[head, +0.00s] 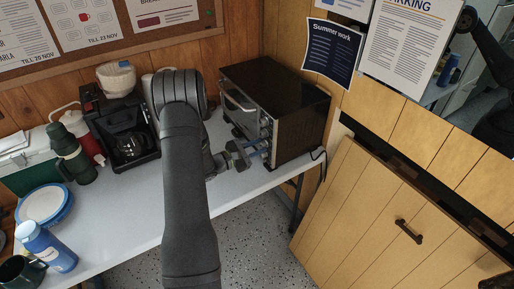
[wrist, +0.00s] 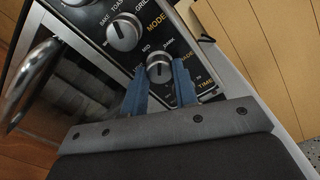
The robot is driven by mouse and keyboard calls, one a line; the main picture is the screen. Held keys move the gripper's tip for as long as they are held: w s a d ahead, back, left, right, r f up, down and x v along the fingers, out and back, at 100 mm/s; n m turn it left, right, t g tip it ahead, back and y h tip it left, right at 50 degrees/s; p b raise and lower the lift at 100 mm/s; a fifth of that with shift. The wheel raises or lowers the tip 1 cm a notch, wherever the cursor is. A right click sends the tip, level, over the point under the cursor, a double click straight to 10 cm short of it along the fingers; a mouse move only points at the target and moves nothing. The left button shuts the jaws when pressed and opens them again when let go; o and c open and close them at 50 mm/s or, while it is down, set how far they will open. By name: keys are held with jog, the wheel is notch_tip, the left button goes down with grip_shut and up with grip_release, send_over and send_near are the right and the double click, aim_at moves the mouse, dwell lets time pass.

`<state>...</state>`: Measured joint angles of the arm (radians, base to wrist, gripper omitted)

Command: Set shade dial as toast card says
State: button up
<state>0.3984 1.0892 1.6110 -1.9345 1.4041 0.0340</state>
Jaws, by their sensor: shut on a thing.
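The toaster oven (head: 300,115) stands on the white table with its control panel facing my gripper (head: 248,152). In the wrist view, the shade dial (wrist: 159,68) is a round silver knob with "MID" and "DARK" printed around it. My gripper's blue fingers (wrist: 160,86) are shut on the shade dial, one finger on each side. I cannot read its exact setting. The mode dial (wrist: 123,34) is above it, with "BAKE", "TOAST" and "GRILL" marks. The time dial by the "TIME" label is hidden behind my gripper. I cannot tell which paper is the toast card.
The oven's door handle (wrist: 34,82) curves out left of the panel. A coffee maker (head: 125,130), a green flask (head: 72,155), a blue bottle (head: 47,247) and a plate (head: 44,204) stand left on the table (head: 130,215). Papers hang on the cork board (head: 130,25) and right wall.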

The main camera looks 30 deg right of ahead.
jog(key=shift+m, duration=1.9)
jog(key=o, duration=1)
jog(key=shift+a, duration=0.1)
jog(key=a, duration=1.7)
jog(key=shift+a, duration=0.15)
jog(key=d, duration=1.7)
jog(key=shift+d, duration=0.25)
